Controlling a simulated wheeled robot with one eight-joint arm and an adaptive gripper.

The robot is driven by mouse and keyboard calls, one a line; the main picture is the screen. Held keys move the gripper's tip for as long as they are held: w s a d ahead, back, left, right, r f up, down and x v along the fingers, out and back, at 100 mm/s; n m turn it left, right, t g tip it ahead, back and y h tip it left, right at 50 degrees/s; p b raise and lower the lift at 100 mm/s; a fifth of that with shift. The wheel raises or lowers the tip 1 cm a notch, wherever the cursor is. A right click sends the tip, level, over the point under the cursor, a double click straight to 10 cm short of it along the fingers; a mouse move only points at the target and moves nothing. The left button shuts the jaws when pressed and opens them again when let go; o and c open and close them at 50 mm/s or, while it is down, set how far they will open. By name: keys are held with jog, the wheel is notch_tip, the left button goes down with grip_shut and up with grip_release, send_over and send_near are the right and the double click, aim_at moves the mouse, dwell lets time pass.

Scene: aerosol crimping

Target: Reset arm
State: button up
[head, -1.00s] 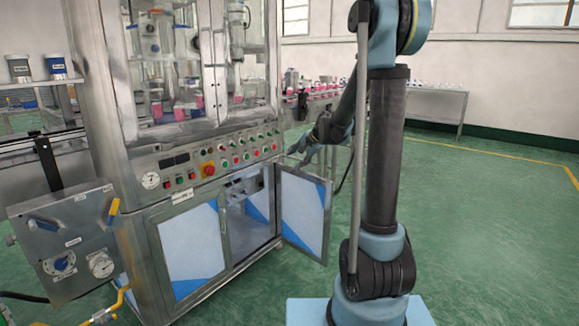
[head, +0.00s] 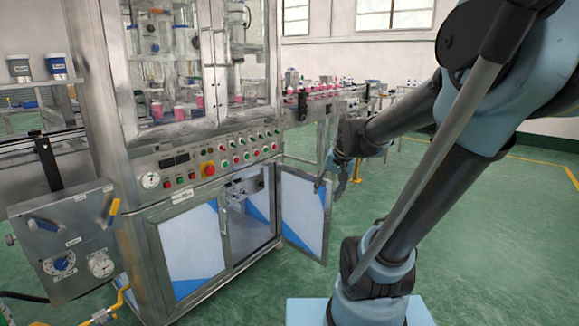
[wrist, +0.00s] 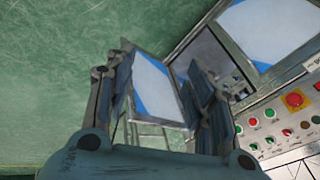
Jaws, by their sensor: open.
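My gripper (head: 340,174) is in the middle of the head view, beside the open cabinet door (head: 303,212) of the crimping machine and near the door's top edge. In the wrist view my gripper (wrist: 160,100) has its two fingers spread apart, with nothing between them that it holds. The cabinet door (wrist: 156,84) shows beyond the fingers in that view. Whether a finger touches the door cannot be told.
The machine's button panel (head: 215,162) is left of my gripper, above the open cabinet (head: 246,208). A conveyor with pink-based items (head: 325,97) runs behind. A gauge box (head: 68,240) stands at the left.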

jog(key=s+d+f+n, duration=0.1)
jog(key=s+d+f, duration=0.1)
jog(key=s, duration=0.3)
jog(key=s+d+f+n+g+h, duration=0.1)
jog(key=s+d+f, duration=0.1)
jog(key=s, duration=0.4)
jog(key=s+d+f+n+g+h, duration=0.1)
jog(key=s+f, duration=0.2)
jog(key=s, duration=0.2)
jog(key=shift+s+d+f, duration=0.25)
jog(key=shift+s+d, duration=0.1)
jog(key=shift+d, duration=0.05)
jog(key=shift+c, duration=0.3)
jog(key=shift+s+f, duration=0.1)
jog(key=shift+s, duration=0.05)
jog(key=c, duration=0.3)
jog(key=shift+d, duration=0.15)
